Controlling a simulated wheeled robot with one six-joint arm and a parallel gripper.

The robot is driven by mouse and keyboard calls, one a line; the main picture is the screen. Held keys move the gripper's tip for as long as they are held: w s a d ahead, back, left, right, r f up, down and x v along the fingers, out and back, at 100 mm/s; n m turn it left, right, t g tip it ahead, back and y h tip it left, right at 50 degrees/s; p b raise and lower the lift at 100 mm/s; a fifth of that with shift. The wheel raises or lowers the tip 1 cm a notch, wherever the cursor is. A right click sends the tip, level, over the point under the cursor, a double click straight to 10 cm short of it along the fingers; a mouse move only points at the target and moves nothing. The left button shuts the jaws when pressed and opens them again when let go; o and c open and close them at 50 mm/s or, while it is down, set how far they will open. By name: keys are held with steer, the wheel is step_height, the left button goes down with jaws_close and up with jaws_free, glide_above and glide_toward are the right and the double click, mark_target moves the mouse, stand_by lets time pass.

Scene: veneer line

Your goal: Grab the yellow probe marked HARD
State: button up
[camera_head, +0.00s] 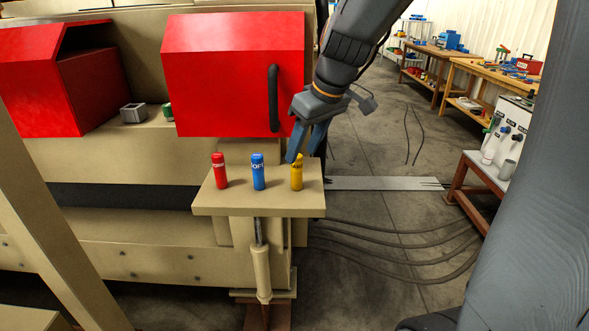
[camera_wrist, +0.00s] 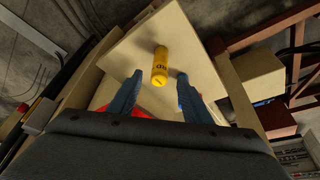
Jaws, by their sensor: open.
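The yellow probe (camera_head: 296,172) stands upright near the right end of a small beige shelf (camera_head: 232,204). Its label is partly hidden behind a finger in the head view. In the wrist view the yellow probe (camera_wrist: 160,66) lies ahead of the fingertips, roughly midway between them, with dark letters partly readable. My gripper (camera_head: 303,142) is open and empty, just above the yellow probe. Its two blue fingers also show in the wrist view (camera_wrist: 159,76), apart on either side. A blue probe (camera_head: 258,172) and a red probe (camera_head: 219,171) stand upright to the left on the same shelf.
A red cover with a black handle (camera_head: 273,98) rises behind the shelf, close to my gripper. A second red cover (camera_head: 95,88) is at the left. Hoses (camera_head: 400,240) lie on the floor at the right. Workbenches (camera_head: 480,66) stand at the back right.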

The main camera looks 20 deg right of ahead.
mark_target(299, 157)
steer(key=shift+p+x, duration=0.95)
steer(key=shift+x, duration=1.95)
steer(key=shift+w, duration=0.1)
